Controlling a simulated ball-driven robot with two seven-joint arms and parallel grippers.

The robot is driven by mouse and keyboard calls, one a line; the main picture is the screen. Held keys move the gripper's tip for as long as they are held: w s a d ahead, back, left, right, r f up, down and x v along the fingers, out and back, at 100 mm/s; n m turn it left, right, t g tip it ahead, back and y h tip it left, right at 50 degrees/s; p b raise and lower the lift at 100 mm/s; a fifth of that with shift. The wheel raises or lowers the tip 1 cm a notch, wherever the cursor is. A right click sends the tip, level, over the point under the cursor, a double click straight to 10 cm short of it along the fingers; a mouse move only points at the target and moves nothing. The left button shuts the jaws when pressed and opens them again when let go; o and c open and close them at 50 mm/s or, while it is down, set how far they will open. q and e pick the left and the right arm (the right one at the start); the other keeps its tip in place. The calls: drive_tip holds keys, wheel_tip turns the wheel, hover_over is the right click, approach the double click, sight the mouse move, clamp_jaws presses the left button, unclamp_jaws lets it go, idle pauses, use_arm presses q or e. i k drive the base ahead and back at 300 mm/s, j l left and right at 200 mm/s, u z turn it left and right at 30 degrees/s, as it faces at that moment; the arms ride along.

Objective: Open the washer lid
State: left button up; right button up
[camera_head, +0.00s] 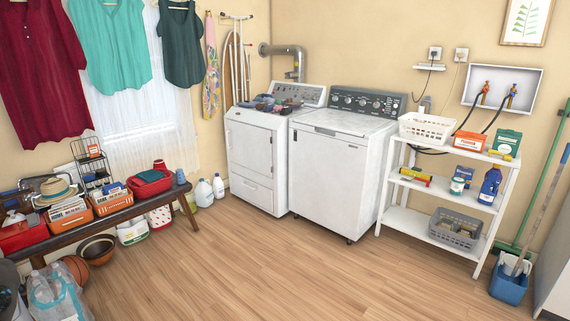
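Two white machines stand side by side against the back wall. The right one looks like the washer (328,178), a top-loader with a dark control panel (367,102) at its back. Its white lid (345,121) lies flat and shut on top, with nothing resting on it. The left machine (250,160) has a door and a lower panel on its front, and looks like a dryer. Clothes (268,103) lie on its top. Neither of my grippers shows in this view.
A white shelf rack (438,191) with a white basket (427,128) on top stands just right of the washer. A loaded bench (117,217) runs along the left. Jugs (204,193) stand left of the dryer. The wooden floor (262,265) before the machines is clear.

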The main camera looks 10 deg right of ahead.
sight(355, 125)
drive_tip(key=i+l+z, duration=0.25)
drive_tip(key=i, duration=0.55)
drive_tip(key=i+z, duration=0.25)
drive_tip(key=i, duration=0.55)
